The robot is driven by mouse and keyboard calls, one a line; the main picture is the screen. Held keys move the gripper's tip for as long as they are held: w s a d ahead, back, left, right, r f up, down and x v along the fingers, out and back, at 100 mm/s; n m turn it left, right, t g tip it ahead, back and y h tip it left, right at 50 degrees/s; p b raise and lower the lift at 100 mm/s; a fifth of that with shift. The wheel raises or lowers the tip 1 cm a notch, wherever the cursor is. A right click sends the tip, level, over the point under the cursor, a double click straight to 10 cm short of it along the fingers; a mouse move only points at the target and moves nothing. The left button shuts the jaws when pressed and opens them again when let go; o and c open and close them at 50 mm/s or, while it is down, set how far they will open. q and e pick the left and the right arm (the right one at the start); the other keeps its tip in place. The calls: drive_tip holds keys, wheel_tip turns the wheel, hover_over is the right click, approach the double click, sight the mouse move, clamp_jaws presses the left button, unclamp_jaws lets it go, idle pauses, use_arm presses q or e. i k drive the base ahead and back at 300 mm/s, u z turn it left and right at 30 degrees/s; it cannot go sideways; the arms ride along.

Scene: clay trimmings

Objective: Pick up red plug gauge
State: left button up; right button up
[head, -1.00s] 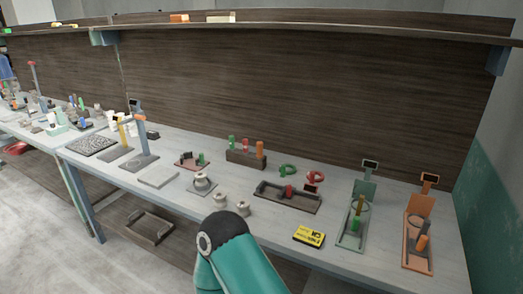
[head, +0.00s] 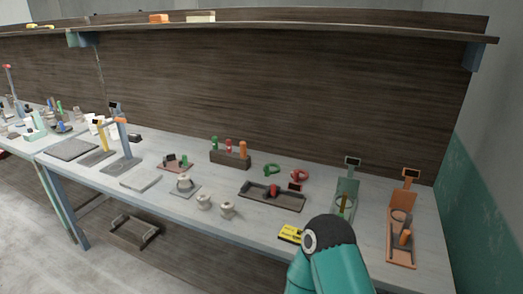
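A red plug (head: 229,146) stands upright in a dark wooden block (head: 230,160) near the back of the bench, between a green plug (head: 214,144) and an orange plug (head: 243,150). Another red piece (head: 274,190) is in a dark shallow tray (head: 287,204) nearer the front. I cannot tell for sure which red piece is the plug gauge. A teal arm link of mine with a black joint rises at the lower right. Neither gripper shows in the head view.
A green ring (head: 271,170) and a red ring (head: 300,175) lie behind the tray. A yellow box (head: 289,233) is at the front edge, beside my arm. Green (head: 345,205) and orange (head: 402,235) stands are at right. Pale round pieces (head: 204,202) sit left of the tray.

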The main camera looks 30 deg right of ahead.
sight(229, 143)
drive_tip(key=z, duration=0.15)
drive_tip(key=i, duration=1)
drive_tip(key=u, duration=0.05)
